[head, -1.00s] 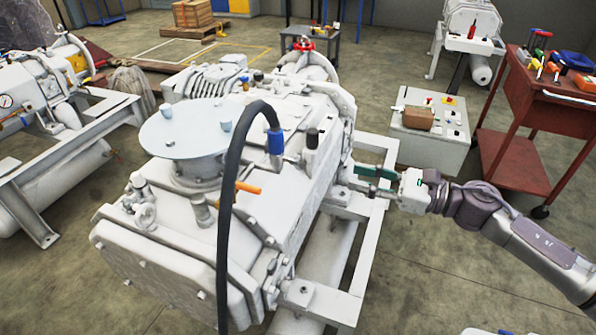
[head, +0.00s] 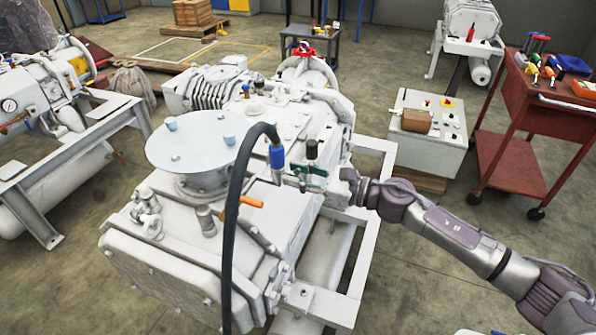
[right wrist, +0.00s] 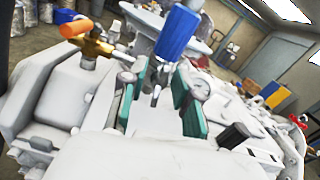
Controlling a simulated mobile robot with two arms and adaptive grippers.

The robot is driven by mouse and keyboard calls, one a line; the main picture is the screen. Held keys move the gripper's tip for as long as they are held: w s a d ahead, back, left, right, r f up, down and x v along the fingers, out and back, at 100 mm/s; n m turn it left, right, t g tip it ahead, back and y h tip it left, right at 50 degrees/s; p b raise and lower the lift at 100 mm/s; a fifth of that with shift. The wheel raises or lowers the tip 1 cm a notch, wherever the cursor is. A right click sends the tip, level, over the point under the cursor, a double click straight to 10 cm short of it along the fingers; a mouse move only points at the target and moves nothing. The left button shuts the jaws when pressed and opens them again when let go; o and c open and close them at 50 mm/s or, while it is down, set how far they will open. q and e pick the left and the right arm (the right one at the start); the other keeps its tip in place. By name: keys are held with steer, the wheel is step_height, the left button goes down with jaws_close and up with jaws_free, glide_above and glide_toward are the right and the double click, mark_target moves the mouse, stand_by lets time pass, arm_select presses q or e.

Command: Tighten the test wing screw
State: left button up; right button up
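The large white vacuum pump (head: 225,245) fills the middle of the head view, with a round pale plate on top. My right gripper (head: 306,178) is over its right side, close to a dark-topped upright fitting (head: 312,150). In the right wrist view the green-padded fingers of this gripper (right wrist: 160,105) stand apart, so it is open. A thin metal stem (right wrist: 157,92) shows between the fingers, below a blue cylinder (right wrist: 177,32). I cannot tell whether they touch it. I cannot pick out the wing screw for certain. My left gripper is not in view.
A black hose (head: 229,230) arches over the pump to a blue connector (head: 277,157). An orange-handled valve (head: 250,202) is beside it. A red tool cart (head: 545,110) and a white control box (head: 428,140) stand at the right. Open floor lies between them and the pump.

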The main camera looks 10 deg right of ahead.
jaws_close()
